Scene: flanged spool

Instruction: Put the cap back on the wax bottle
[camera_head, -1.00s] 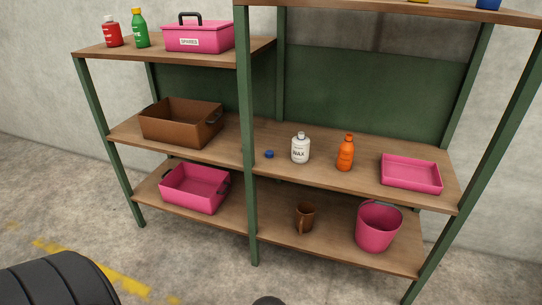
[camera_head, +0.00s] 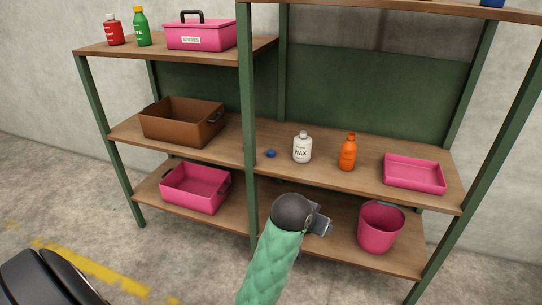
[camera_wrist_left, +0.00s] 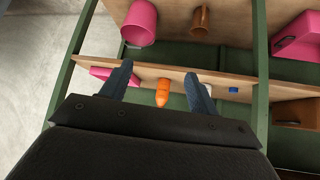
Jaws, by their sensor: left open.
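The white wax bottle (camera_head: 302,148) stands upright on the middle shelf, labelled WAX; its neck shows no blue cap. A small blue cap (camera_head: 271,153) lies on the shelf just left of it and also shows in the left wrist view (camera_wrist_left: 233,90). My left gripper (camera_wrist_left: 163,82) is open and empty in its wrist view, with the shelf edge beyond its fingers. The wax bottle is mostly or wholly hidden behind a finger there. In the head view, my green-sleeved arm reaches up from the bottom, ending in front of the lower shelf. No right gripper can be made out.
An orange bottle (camera_head: 347,152) and a pink tray (camera_head: 414,173) stand right of the wax bottle. A green post (camera_head: 248,120) rises left of the cap. A brown bin (camera_head: 182,121) stands farther left.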

